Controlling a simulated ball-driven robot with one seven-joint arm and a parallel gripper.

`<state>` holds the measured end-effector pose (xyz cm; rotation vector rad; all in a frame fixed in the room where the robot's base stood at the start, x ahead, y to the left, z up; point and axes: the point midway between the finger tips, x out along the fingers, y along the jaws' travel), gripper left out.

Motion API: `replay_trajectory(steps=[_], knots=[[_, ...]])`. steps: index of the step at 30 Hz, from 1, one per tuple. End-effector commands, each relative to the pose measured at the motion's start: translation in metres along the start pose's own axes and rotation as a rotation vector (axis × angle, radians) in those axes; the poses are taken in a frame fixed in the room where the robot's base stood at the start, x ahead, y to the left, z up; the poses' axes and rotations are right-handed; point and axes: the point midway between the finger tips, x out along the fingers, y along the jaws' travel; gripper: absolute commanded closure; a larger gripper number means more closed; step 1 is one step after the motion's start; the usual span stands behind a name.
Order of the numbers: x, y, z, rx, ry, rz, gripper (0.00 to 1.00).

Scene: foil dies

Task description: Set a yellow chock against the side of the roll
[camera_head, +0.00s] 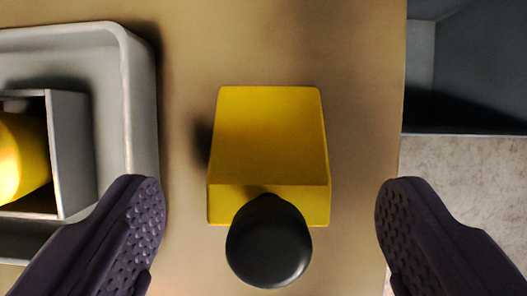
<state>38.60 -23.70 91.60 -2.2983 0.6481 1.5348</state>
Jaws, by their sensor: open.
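A yellow chock (268,135) lies on the tan table top (365,70) in the middle of the head camera view. It is a wedge-like block with a black round knob (268,245) at its near end. My gripper (267,215) is open, with one dark, dimpled finger on each side of the chock and clear gaps between. Neither finger touches it in the picture. A yellow rounded object (18,158), cut off at the left edge, sits in a grey box-like holder; I cannot tell if it is the roll.
A pale grey tray (138,105) with raised rim stands at the left and holds the grey box-like holder (73,150). The table edge runs down the right, with a dark grey open bin-like shape (470,80) and speckled floor (450,185) beyond.

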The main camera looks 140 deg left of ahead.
Motion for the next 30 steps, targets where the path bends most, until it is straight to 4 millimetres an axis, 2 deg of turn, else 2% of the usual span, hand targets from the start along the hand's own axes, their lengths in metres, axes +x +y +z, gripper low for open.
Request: replay_trajectory(steps=[1,4,11,12,19,21,30], knots=[[0.013,-0.001,0.003,-0.001,-0.003,0.000,0.17],[0.029,-0.001,0.003,-0.001,-0.003,0.000,0.17],[0.032,-0.001,0.001,-0.001,0.000,0.000,0.17],[0.032,-0.001,0.001,-0.001,0.000,0.000,0.19],[0.031,-0.001,0.001,-0.001,0.000,0.000,0.72],[0.031,-0.001,0.001,-0.001,0.000,0.000,0.80],[0.029,-0.002,-0.002,-0.001,0.001,0.000,0.80]])
